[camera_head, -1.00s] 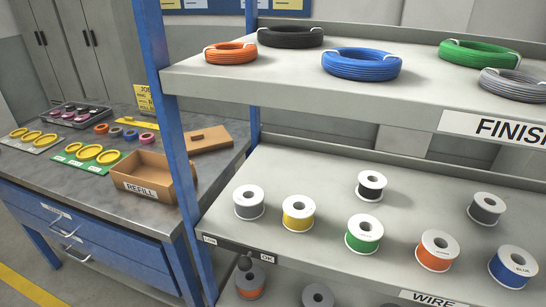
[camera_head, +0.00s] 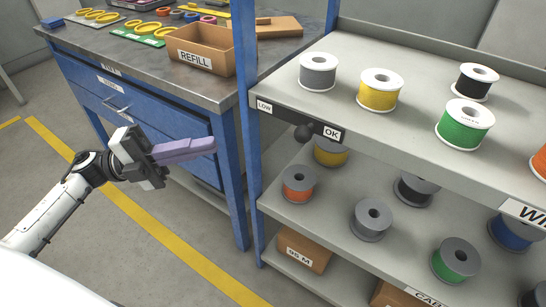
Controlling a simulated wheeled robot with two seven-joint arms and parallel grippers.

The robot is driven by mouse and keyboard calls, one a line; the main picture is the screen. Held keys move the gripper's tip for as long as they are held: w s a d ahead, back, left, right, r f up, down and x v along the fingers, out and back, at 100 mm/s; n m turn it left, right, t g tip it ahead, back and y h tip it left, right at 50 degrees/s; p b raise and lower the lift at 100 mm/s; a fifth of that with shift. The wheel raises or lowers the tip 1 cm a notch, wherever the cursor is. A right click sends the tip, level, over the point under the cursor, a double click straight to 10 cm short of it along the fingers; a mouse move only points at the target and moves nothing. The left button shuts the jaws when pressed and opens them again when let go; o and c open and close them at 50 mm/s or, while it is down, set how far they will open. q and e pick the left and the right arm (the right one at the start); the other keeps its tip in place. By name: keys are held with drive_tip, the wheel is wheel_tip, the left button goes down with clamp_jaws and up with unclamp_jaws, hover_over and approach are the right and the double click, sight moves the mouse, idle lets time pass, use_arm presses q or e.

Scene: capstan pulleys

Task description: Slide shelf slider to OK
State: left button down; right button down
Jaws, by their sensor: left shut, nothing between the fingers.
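The shelf slider is a dark strip (camera_head: 285,118) on the shelf's front edge, with a LOW label (camera_head: 264,106) at its left end and an OK label (camera_head: 331,133) at its right end. Its round black knob (camera_head: 303,132) sits between the two labels, roughly midway. My left gripper (camera_head: 213,145) is shut and empty, its purple fingers pointing right toward the rack. It is left of the knob and apart from it, with the blue rack post between them in the picture. My right gripper is out of view.
The blue rack post (camera_head: 246,100) stands left of the slider. White spools, such as the yellow one (camera_head: 379,90), stand on the shelf above; grey spools (camera_head: 372,218) stand below. A workbench with a REFILL box (camera_head: 200,50) is behind my left gripper.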

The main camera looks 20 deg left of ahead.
use_arm(q)
drive_tip(key=m+g, duration=0.1)
approach(306, 131)
drive_tip(key=w+d, duration=0.1)
drive_tip(key=d, duration=0.1)
drive_tip(key=w+d, duration=0.1)
drive_tip(key=shift+w+d+f, duration=0.3)
drive_tip(key=shift+d, duration=0.1)
drive_tip(key=shift+d, duration=0.1)
